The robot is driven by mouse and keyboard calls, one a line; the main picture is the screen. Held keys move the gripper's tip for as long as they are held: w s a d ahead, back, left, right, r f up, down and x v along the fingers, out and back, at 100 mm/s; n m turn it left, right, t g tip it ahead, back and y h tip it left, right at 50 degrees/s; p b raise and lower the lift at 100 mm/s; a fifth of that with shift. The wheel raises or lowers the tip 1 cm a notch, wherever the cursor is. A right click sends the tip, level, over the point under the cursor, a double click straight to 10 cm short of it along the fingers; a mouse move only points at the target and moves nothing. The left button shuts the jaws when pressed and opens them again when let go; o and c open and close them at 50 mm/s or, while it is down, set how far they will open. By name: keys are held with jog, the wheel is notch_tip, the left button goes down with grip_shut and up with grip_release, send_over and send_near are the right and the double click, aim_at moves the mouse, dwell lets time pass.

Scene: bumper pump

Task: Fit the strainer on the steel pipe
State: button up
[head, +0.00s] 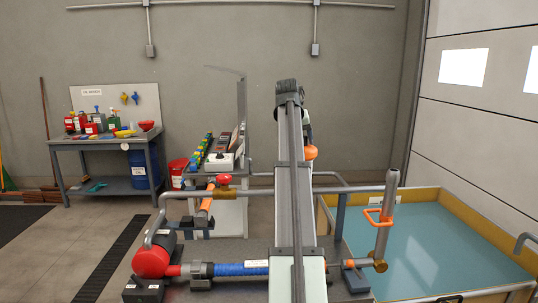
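A thin grey steel pipe (262,191) rises from the red pump (152,262) and runs right across the bench. A thicker grey pipe (386,225) with an orange handle (372,217) stands tilted out of a brass fitting (380,266) at the right. I cannot tell which pipe the task means. I cannot pick out the strainer with certainty. My arm stands in the middle and covers part of the bench and the thin pipe. My gripper does not show clearly; it is hidden behind the arm or out of frame.
A blue hose (242,268) lies along the bench front. A red-handled valve (223,181) stands on the pipework. A yellow-rimmed basin of water (440,250) is at the right. A stand with coloured parts (200,148) and a workbench (90,143) stand behind at left.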

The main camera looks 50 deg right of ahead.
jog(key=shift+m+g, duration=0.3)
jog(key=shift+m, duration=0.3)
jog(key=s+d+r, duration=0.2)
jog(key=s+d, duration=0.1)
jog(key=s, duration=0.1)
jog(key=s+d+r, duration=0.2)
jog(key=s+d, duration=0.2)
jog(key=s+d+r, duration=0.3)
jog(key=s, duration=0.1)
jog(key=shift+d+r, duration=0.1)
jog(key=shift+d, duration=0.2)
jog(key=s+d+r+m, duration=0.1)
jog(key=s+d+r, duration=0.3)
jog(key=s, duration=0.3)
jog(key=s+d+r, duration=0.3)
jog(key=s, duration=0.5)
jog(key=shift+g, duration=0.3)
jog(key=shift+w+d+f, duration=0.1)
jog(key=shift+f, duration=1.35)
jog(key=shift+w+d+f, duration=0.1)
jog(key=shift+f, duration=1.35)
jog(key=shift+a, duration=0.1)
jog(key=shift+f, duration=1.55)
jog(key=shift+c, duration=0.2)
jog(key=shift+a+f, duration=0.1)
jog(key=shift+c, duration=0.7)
